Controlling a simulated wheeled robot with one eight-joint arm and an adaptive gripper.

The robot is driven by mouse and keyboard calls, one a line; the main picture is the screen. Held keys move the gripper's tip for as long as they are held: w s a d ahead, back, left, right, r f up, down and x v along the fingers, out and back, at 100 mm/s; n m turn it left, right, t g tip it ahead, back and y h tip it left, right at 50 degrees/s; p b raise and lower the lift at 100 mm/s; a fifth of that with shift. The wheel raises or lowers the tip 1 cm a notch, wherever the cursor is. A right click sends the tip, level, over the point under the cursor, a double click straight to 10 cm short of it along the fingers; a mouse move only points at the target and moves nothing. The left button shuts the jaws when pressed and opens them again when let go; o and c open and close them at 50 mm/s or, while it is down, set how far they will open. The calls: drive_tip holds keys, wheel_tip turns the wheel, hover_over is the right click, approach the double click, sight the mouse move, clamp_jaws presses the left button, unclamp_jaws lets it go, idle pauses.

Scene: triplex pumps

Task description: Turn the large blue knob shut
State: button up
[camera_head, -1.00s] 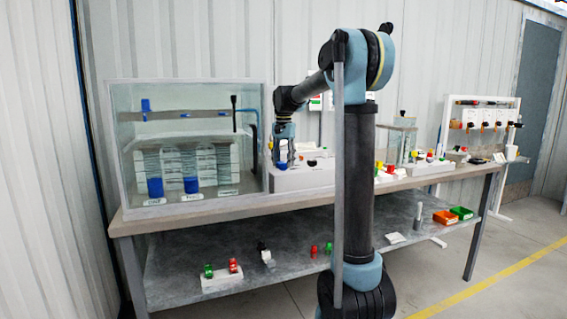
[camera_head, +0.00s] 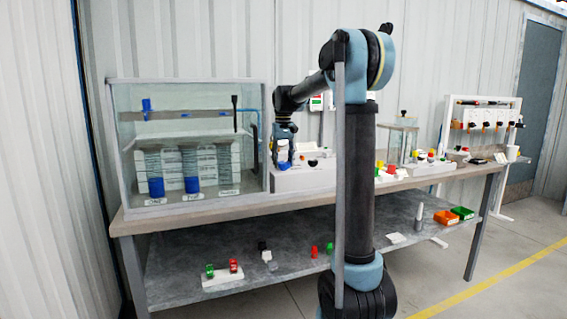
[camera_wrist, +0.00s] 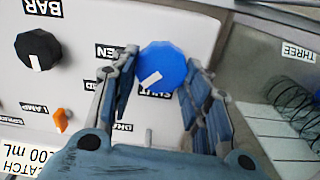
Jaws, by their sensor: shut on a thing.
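The large blue knob (camera_wrist: 163,62) sits on a white panel in the wrist view, with a white pointer mark aimed to the lower left. A "SHUT" label (camera_wrist: 155,93) lies just below it. My gripper (camera_wrist: 159,68) has one finger on each side of the knob and is shut on it. In the head view my gripper (camera_head: 283,152) reaches down at the left end of the white panel (camera_head: 305,178) on the bench; the knob is largely hidden there.
A black knob (camera_wrist: 38,50) and an orange lamp switch (camera_wrist: 61,120) are on the same panel, left of my gripper. A glass tank (camera_head: 125,100) stands close on the left in the head view. More panels and a glass box (camera_head: 402,140) fill the bench to the right.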

sight(283, 162)
drive_tip(key=n, duration=0.4)
drive_tip(key=shift+a+n, duration=0.1)
drive_tip(key=shift+n, duration=0.2)
drive_tip(key=shift+s+n, duration=0.1)
drive_tip(key=shift+n, duration=1.8)
drive_tip(key=o, duration=1.1)
drive_tip(key=shift+c, duration=0.2)
drive_tip(key=shift+r, duration=0.15)
wheel_tip(283, 162, up, 12)
drive_tip(key=shift+f, duration=0.2)
